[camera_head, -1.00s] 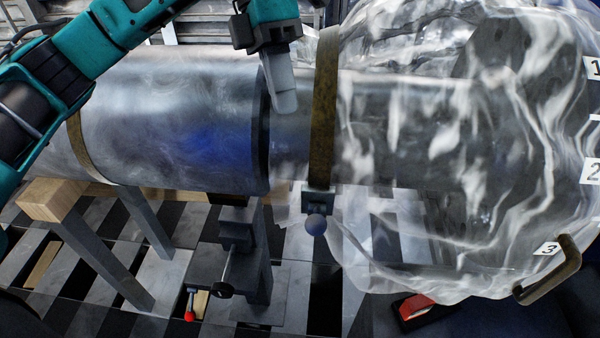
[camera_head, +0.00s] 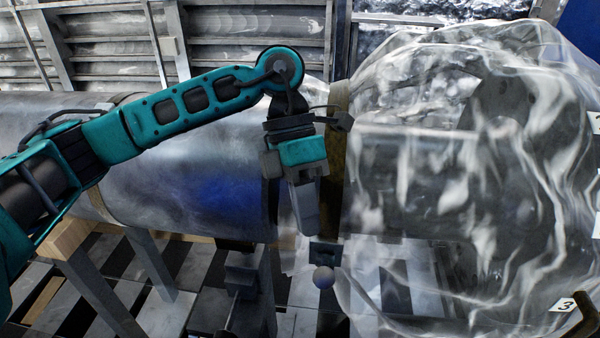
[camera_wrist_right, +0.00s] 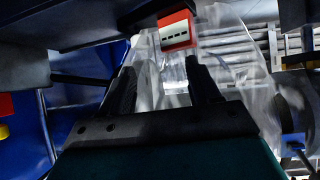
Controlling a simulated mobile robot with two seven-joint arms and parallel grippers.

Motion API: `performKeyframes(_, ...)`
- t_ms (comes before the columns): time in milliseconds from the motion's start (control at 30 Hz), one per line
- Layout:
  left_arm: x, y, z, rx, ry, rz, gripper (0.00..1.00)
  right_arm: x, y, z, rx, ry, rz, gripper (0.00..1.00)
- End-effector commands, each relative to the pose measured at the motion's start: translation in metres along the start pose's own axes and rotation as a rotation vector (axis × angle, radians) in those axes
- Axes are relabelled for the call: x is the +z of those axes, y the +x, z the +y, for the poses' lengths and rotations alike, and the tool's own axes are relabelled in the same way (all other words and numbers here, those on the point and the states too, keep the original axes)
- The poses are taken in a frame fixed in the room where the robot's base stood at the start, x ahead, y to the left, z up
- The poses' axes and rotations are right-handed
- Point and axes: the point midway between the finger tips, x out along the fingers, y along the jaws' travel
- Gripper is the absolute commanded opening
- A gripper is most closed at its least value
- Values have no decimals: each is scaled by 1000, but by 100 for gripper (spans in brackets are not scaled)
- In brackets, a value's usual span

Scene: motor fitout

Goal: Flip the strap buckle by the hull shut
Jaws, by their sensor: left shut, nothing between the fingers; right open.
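A brown strap (camera_head: 337,105) runs around the grey metal hull (camera_head: 180,150), beside the clear wrapped section. At its lower end is a dark buckle (camera_head: 324,251) with a round grey knob (camera_head: 323,277) hanging below it. My left gripper (camera_head: 309,228) is shut and empty, pointing down in front of the strap. Its tips are just above and left of the buckle; I cannot tell whether they touch. My right gripper (camera_wrist_right: 162,80) is open in the right wrist view, with nothing visibly held between its fingers. The strap buckle is not clear in that view.
Clear crumpled film (camera_head: 440,160) bulges over the right side of the hull. A wooden-topped trestle (camera_head: 68,238) supports the left end, and dark stand parts (camera_head: 240,270) are below. A red labelled block (camera_wrist_right: 177,31) is near my right gripper.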

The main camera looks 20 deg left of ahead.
Motion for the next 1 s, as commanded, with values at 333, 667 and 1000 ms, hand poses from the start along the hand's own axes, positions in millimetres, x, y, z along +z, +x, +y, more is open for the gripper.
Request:
performKeyframes(333,0,39,-11,0,1,0,0,-5,-4,0,0,0,-1,62)
performKeyframes(667,0,41,-12,0,1,-1,0,-4,-4,0,0,-1,-1,62)
performKeyframes(1000,1,44,-9,42,12,-21,0,4,2,0,0,-1,-1,62)
